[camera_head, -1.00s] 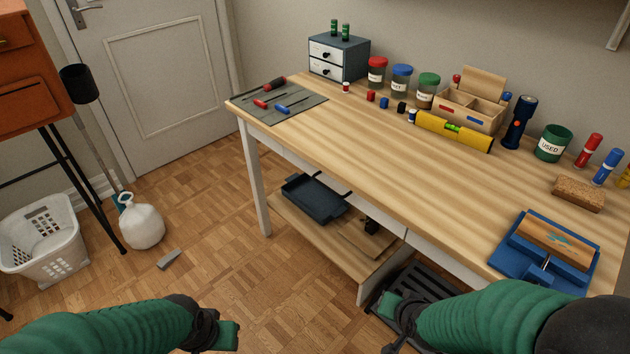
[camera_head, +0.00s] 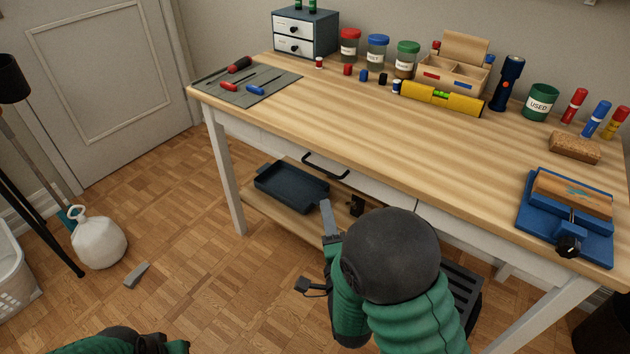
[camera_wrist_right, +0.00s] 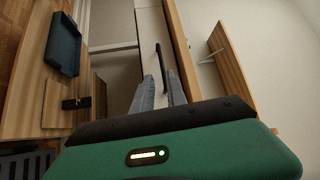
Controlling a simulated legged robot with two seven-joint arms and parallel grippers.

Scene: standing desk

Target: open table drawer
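The table drawer (camera_head: 280,148) is a white front under the wooden tabletop, and it looks shut. Its black bar handle (camera_head: 325,167) sticks out from the front. In the right wrist view the drawer front (camera_wrist_right: 146,35) and the dark handle (camera_wrist_right: 162,62) lie ahead of the fingertips. My right gripper (camera_head: 328,215) is below the handle in the head view, apart from it. In the wrist view its two grey fingers (camera_wrist_right: 160,84) are spread with nothing between them. My left arm shows at the bottom left edge; its fingers are hidden.
The tabletop (camera_head: 400,140) holds a tool mat, a small drawer cabinet (camera_head: 305,35), jars, a yellow level and a blue vise (camera_head: 565,220). A lower shelf (camera_head: 262,205) carries a dark tray (camera_head: 290,188).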

